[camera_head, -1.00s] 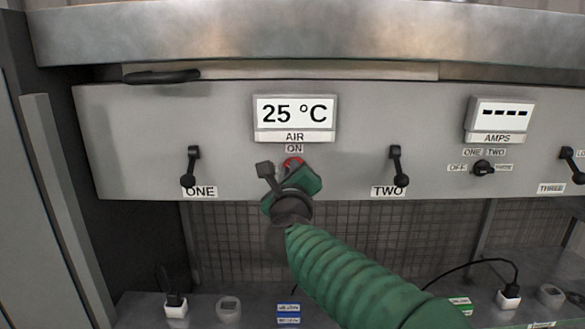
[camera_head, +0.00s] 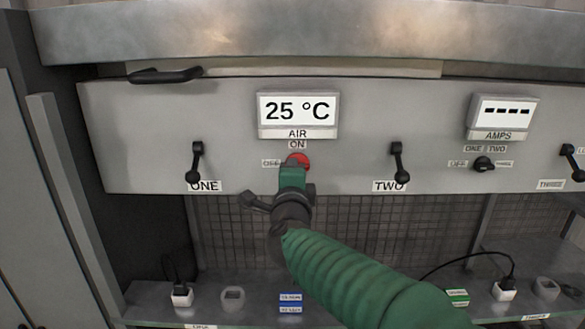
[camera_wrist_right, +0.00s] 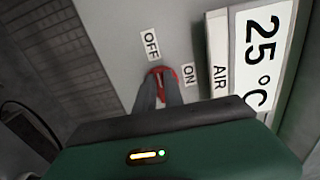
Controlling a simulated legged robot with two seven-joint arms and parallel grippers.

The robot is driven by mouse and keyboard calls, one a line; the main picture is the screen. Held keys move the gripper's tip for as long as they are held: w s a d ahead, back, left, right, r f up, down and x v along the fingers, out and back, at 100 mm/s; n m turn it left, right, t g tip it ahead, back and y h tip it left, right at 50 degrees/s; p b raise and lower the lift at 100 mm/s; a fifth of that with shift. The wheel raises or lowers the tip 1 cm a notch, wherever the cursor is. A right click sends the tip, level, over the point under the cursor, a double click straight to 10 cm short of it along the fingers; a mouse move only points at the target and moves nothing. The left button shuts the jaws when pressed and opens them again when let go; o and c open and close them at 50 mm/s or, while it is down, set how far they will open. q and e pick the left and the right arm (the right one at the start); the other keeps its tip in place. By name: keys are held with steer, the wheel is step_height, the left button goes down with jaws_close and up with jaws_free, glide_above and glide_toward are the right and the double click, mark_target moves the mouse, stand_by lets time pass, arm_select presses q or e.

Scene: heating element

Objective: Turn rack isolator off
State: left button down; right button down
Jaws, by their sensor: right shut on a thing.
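The red rotary isolator knob (camera_head: 304,158) sits on the grey panel below the "25 °C" AIR display. An ON label (camera_head: 297,145) is above it and an OFF label (camera_head: 271,163) to its left. My right gripper (camera_head: 295,165) covers the knob's lower part. In the right wrist view its two grey fingers (camera_wrist_right: 160,90) are shut on the red knob (camera_wrist_right: 164,72), with the OFF and ON labels beside it. The fingers hide part of the knob, so I cannot tell its exact angle. My left gripper is not in view.
Black levers marked ONE (camera_head: 196,165) and TWO (camera_head: 398,165) flank the knob, clear of my arm. A small black selector (camera_head: 484,163) sits below the AMPS display (camera_head: 503,113). A shelf with plugs (camera_head: 182,295) lies below the mesh.

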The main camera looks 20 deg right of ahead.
steer(key=shift+a+f+n, duration=0.15)
steer(key=shift+f+n, duration=0.15)
steer(key=shift+f, duration=0.15)
steer(key=c, duration=1.6)
jaws_free()
steer(key=shift+o, duration=0.8)
steer(key=shift+r, duration=0.15)
steer(key=shift+a+r, duration=0.1)
steer(key=b+v, duration=0.4)
steer(key=v, duration=1.2)
steer(key=shift+s, duration=0.35)
steer(key=shift+a, duration=0.15)
